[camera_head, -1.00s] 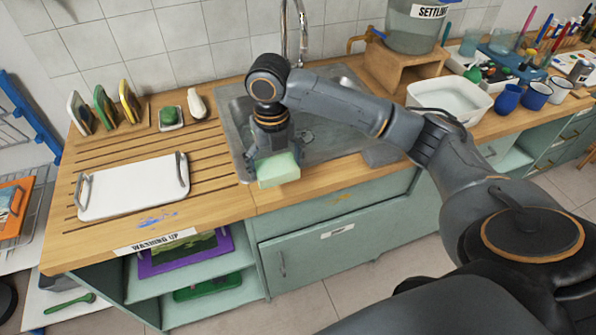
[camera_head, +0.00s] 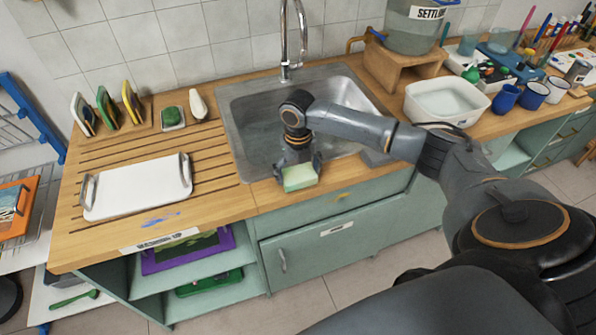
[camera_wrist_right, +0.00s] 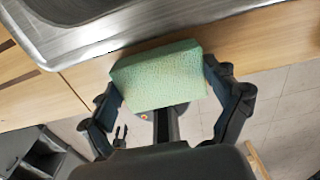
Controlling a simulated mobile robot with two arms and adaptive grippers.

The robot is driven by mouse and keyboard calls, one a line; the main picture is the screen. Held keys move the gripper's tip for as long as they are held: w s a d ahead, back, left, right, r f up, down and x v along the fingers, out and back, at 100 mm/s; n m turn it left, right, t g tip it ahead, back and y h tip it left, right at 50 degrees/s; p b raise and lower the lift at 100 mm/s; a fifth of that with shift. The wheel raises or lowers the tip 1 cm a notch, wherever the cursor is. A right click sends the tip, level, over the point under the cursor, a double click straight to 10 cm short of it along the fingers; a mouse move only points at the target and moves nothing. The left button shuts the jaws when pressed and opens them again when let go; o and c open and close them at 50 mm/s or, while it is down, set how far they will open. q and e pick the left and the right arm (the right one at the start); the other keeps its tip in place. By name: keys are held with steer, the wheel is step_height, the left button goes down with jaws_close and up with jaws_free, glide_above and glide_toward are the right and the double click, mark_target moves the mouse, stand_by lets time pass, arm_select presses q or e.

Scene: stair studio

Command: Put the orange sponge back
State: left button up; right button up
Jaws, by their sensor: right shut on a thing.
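The sponge in my right gripper (camera_head: 299,172) looks pale green, not orange; I see no plainly orange sponge. My right gripper is shut on this pale green sponge (camera_head: 299,179), with a finger on each side, at the front edge of the sink. In the right wrist view the sponge (camera_wrist_right: 158,77) sits between the two fingers, with the wooden counter edge and the floor behind it. Whether it touches the counter I cannot tell. My left gripper is not in view.
The metal sink (camera_head: 250,125) and tap (camera_head: 284,45) lie behind the gripper. A white tray (camera_head: 137,187) lies on the grooved wooden counter at left. Upright coloured slabs (camera_head: 107,107) and a small dish with a green item (camera_head: 172,117) stand behind it. A white basin (camera_head: 446,100) is at right.

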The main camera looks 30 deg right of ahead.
mark_target(298, 173)
steer(key=shift+f, duration=0.15)
steer(key=o, duration=0.8)
step_height(298, 173, up, 12)
steer(key=shift+r+b, duration=0.25)
steer(key=shift+b, duration=0.65)
